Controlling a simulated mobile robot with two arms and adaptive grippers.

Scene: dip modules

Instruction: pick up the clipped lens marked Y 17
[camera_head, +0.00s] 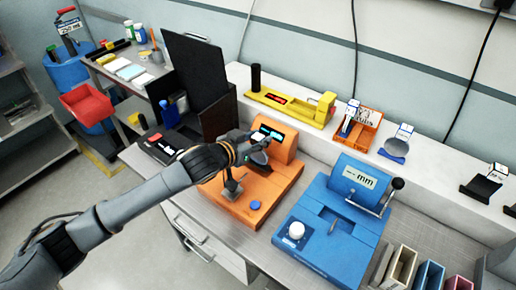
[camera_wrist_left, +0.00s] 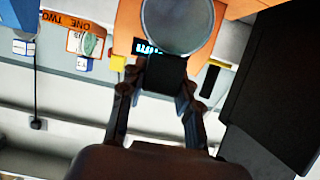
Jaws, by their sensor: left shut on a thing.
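My left gripper (camera_head: 256,150) is over the orange device (camera_head: 268,190) on the bench. In the left wrist view the gripper (camera_wrist_left: 160,85) is shut on the black clip (camera_wrist_left: 166,72) of a clipped lens, whose round grey lens (camera_wrist_left: 178,22) sticks out beyond the fingertips. No marking can be read on the held lens. Another round lens (camera_head: 396,147) with a white and blue tag sits on the white ledge to the right, apart from the gripper. Its tag is too small to read. My right gripper is out of view.
A blue device (camera_head: 345,225) marked "mm" stands right of the orange one. On the ledge are a yellow device (camera_head: 290,103), an orange tray (camera_head: 372,117) with tagged items and a black holder (camera_head: 480,187). A tall black panel (camera_head: 195,75) rises to the left.

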